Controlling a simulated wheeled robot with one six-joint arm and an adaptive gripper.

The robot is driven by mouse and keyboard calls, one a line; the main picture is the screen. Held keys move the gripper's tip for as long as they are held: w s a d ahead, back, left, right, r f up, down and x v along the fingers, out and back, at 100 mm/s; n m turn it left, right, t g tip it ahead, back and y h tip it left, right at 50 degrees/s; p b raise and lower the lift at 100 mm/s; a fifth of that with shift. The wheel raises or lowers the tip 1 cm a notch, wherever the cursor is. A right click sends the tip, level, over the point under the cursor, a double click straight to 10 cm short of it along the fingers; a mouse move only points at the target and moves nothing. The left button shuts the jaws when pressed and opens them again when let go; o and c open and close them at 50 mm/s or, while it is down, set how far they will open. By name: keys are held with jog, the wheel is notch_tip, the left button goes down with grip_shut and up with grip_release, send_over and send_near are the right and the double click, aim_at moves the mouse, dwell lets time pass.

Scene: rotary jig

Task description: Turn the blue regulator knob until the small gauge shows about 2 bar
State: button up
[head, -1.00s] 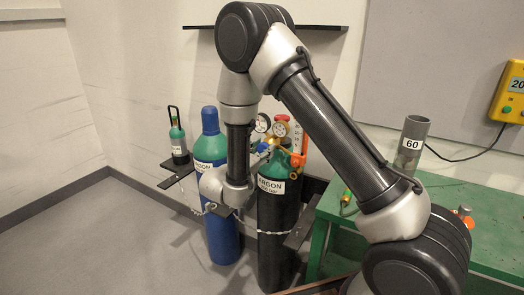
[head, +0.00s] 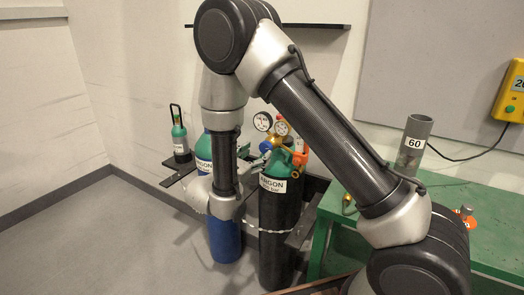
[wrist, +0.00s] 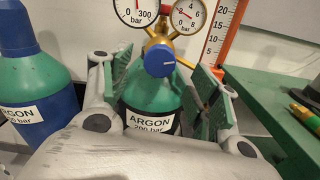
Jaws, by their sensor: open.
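The blue regulator knob (wrist: 159,60) faces me in the wrist view, in front of a green-topped argon cylinder (wrist: 151,88). The small gauge (wrist: 188,15) is above and right of it, with a scale up to 8 bar. Its needle leans to the upper left; the exact reading is too small to tell. In the head view the small gauge (head: 282,128) shows beside my forearm. My gripper (wrist: 162,67) is open, one finger on each side of the knob in the picture, with gaps on both sides. Contact is not visible.
A larger gauge (wrist: 138,9), up to 300 bar, is cut by the top edge. A blue argon cylinder (head: 225,240) stands left of the black one (head: 275,225). A chain runs across the cylinders. An orange scale (wrist: 224,35) and a green bench (head: 335,215) are on the right.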

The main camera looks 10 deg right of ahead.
jog(key=v, duration=0.6)
jog(key=shift+s, duration=0.2)
jog(key=shift+a, duration=0.15)
jog(key=s+d+r+m+g+y, duration=0.1)
jog(key=s+d+m+g+y, duration=0.2)
jog(key=s+d+m+g, duration=1.05)
jog(key=s+d+r+m+t+y, duration=0.2)
jog(key=s+d+r+m+y, duration=0.3)
jog(key=s+r+m, duration=0.1)
jog(key=s+d+r+m+t+y, duration=0.3)
jog(key=s+d+r+m+y, duration=0.1)
jog(key=r, duration=0.5)
jog(key=s+d+m, duration=0.1)
jog(key=s+m, duration=0.1)
jog(key=s, duration=0.1)
jog(key=shift+d+r+y, duration=0.35)
jog(key=shift+d+y, duration=0.05)
dwell(1.3)
